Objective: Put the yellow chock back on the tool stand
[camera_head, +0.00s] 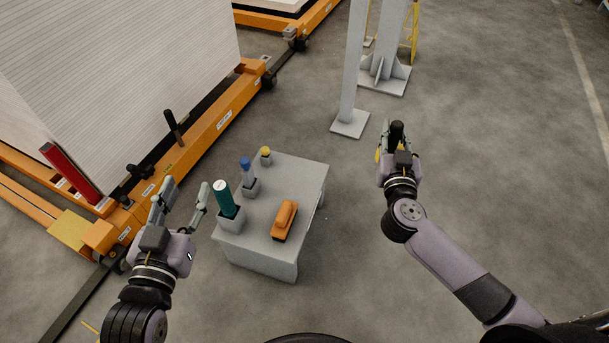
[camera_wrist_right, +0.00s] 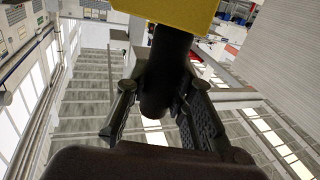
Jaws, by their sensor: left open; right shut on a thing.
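The yellow chock (camera_wrist_right: 178,12) has a black handle (camera_wrist_right: 168,75). My right gripper (camera_head: 397,143) is shut on this handle, in the air to the right of the tool stand. In the head view, only a sliver of the chock's yellow (camera_head: 377,155) shows beside the fingers. The tool stand (camera_head: 305,173) is a small grey table in the middle of the head view. My left gripper (camera_head: 187,187) is open and empty, left of the stand's near end. The right wrist view also shows the right gripper's fingers (camera_wrist_right: 160,98) on both sides of the handle.
On the stand are a teal bottle (camera_head: 226,199), a blue-topped item (camera_head: 246,170) and a yellow-topped item (camera_head: 265,156) in grey holders, plus an orange tool (camera_head: 285,219). An orange pallet carrier (camera_head: 222,112) with a white stack is at left. A grey post (camera_head: 353,70) stands behind.

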